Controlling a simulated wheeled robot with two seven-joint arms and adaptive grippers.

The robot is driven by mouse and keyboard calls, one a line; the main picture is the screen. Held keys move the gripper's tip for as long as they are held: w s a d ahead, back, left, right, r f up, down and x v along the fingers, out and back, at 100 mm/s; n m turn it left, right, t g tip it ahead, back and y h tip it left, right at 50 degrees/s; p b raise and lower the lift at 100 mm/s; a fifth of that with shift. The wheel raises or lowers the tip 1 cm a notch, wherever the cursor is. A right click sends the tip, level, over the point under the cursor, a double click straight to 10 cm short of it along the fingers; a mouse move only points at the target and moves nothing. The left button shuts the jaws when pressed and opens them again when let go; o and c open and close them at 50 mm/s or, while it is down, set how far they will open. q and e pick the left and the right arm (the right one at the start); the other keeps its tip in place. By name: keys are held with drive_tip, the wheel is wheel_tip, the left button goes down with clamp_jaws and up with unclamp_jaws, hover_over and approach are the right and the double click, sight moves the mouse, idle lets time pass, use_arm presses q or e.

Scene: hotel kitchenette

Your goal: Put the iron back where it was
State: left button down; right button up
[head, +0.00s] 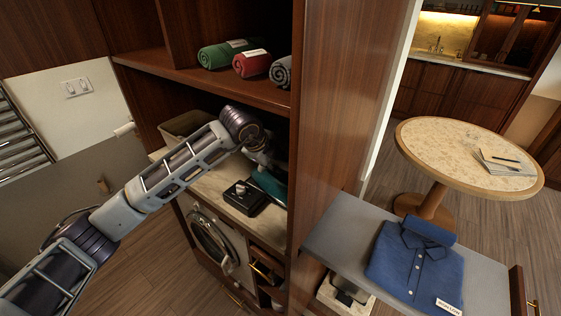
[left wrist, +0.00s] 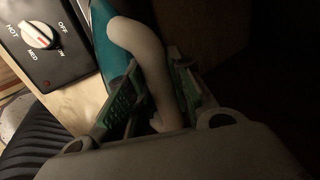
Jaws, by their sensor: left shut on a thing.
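The iron (head: 268,187) shows as a teal body at the back of the counter in the niche, right of the black control box (head: 245,197). My left gripper (left wrist: 157,95) is shut on the iron's pale curved handle (left wrist: 138,42) in the left wrist view. The teal body (left wrist: 108,35) lies beside the control box with its OFF, MED and HOT dial (left wrist: 38,36). My wrist hides part of the iron in the head view. I cannot tell whether it rests on the counter or is held just above it. My right gripper is out of view.
The niche is tight: a shelf with rolled towels (head: 220,54) hangs above, and a wooden side panel (head: 335,100) stands right of it. A washing machine (head: 212,243) sits below the counter. A board with a folded blue shirt (head: 414,262) juts out at right.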

use_arm(q)
drive_tip(key=shift+w+d+f, duration=0.25)
drive_tip(key=shift+w+d, duration=0.25)
drive_tip(key=shift+w, duration=0.2)
drive_tip(key=shift+w+d+f, duration=0.35)
drive_tip(key=shift+w+f, duration=0.2)
drive_tip(key=shift+s+f, duration=0.1)
drive_tip(key=c, duration=1.3)
unclamp_jaws()
drive_tip(key=shift+f, duration=0.1)
drive_tip(key=shift+o, duration=0.2)
drive_tip(key=shift+p, duration=0.5)
